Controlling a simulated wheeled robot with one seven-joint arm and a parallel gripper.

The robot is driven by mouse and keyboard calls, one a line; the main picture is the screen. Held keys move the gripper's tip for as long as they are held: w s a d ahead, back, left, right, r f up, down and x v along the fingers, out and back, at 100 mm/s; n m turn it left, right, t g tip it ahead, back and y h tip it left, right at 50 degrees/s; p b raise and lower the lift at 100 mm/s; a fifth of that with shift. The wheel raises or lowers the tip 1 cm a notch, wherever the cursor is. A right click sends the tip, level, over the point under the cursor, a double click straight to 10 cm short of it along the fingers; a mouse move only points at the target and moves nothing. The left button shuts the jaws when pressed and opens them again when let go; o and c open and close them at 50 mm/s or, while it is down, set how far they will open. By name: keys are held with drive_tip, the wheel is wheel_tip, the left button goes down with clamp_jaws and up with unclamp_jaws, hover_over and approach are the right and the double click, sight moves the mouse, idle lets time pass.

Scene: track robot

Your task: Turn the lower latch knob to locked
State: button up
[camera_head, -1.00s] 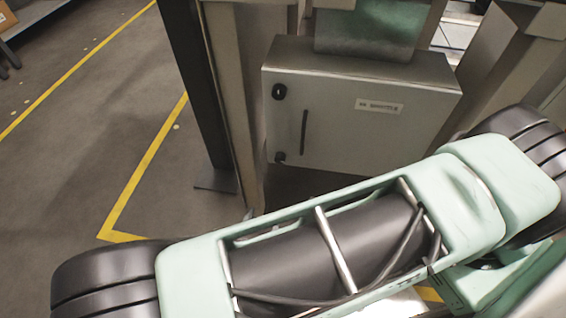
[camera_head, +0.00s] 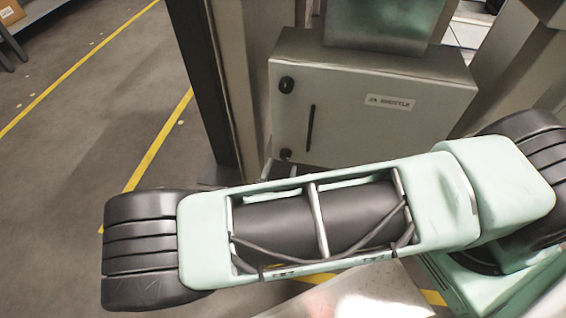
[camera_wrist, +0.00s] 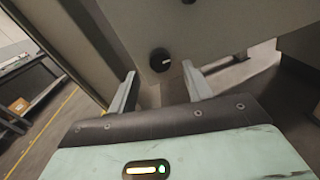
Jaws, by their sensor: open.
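The lower latch knob (camera_head: 285,155) is a small round black knob at the lower left of the grey cabinet door (camera_head: 360,112). In the wrist view the knob (camera_wrist: 160,61) shows close up as a black disc with a short white mark lying nearly level. My gripper (camera_wrist: 161,82) is open, with one finger to each side below the knob in the picture. The fingers look apart from the knob and nothing is between them. In the head view my own arm hides most of the gripper.
An upper black knob (camera_head: 286,85) and a slim dark handle (camera_head: 310,128) are on the same door, with a label (camera_head: 389,103) to the right. A dark post (camera_head: 203,85) stands left of the cabinet. Open floor with yellow lines (camera_head: 160,138) lies further left.

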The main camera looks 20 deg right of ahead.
sight(284, 158)
drive_tip(key=shift+x, duration=1.6)
drive_tip(key=c, duration=1)
